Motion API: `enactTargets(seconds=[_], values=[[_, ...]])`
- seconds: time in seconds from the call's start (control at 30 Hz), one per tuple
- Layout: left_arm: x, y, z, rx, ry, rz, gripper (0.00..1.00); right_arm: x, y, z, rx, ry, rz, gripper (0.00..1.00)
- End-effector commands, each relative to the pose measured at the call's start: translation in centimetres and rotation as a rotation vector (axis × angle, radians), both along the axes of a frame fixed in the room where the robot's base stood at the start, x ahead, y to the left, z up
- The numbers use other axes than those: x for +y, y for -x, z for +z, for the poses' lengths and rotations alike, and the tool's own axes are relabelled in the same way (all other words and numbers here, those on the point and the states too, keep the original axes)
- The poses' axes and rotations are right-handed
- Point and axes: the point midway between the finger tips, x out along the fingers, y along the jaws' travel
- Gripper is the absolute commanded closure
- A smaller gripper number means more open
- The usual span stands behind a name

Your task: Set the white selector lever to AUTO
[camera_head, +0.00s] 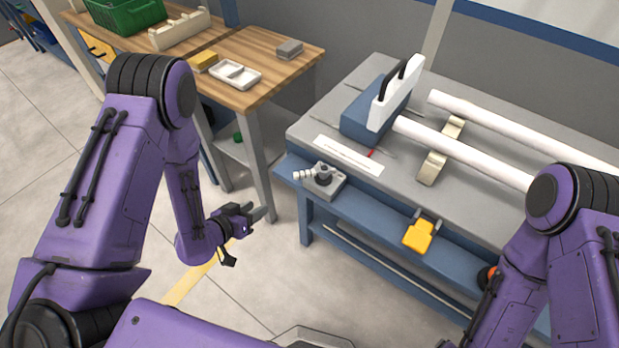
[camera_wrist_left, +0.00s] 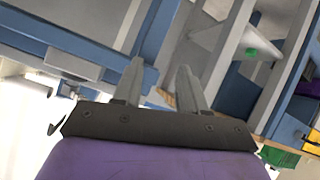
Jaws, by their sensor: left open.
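The white selector lever (camera_head: 303,175) sticks out to the left from a small grey switch box (camera_head: 324,181) at the front left of the grey-topped workbench (camera_head: 300,131). The AUTO marking is too small to read. My left gripper (camera_head: 257,215) is open and empty, left of the switch box and apart from it. Its two fingers also show in the left wrist view (camera_wrist_left: 160,80), with nothing between them. My right arm (camera_head: 561,240) comes in at the right; its gripper is out of view.
White pipes (camera_head: 480,156) lie across a metal support (camera_head: 440,150) beside a blue and white machine (camera_head: 372,110). A yellow pedal-like part (camera_head: 418,235) is on the bench front. A wooden table (camera_head: 262,52) stands at the back left. The floor between is clear.

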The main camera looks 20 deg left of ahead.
Motion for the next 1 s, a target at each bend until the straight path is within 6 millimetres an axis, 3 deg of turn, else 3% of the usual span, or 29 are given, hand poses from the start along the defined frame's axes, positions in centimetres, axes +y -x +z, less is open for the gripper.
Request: enactTargets(seconds=[0.03, 0.1, 0.2, 0.3, 0.53, 0.8, 1.0], values=[[-0.7, -2.5, 0.3, -0.129, 0.019, -0.118, 0.58, 0.0, 0.0, -2.8, 0.0, 0.0, 0.0, 0.23], [-1.7, -4.5, 2.8, -0.293, 0.045, -0.303, 0.58, 0.0, 0.0, -4.4, 0.0, 0.0, 0.0, 0.23], [-2.4, -5.1, 5.9, -0.468, 0.074, -0.524, 0.58, 0.0, 0.0, -6.1, 0.0, 0.0, 0.0, 0.23], [-2.3, -4.5, 7.8, -0.566, 0.095, -0.68, 0.58, 0.0, 0.0, -7.2, 0.0, 0.0, 0.0, 0.23], [-2.9, -3.9, 9.5, -0.623, 0.114, -0.804, 0.58, 0.0, 0.0, -7.3, -0.001, 0.001, 0.0, 0.23], [-8.0, -6.7, 9.6, -0.62, 0.112, -0.807, 0.58, 0.0, 0.0, -6.3, -0.001, 0.0, -0.001, 0.23], [-10.6, -8.3, 9.5, -0.62, 0.113, -0.803, 0.58, 0.0, 0.0, -5.8, -0.001, 0.001, 0.0, 0.23]])
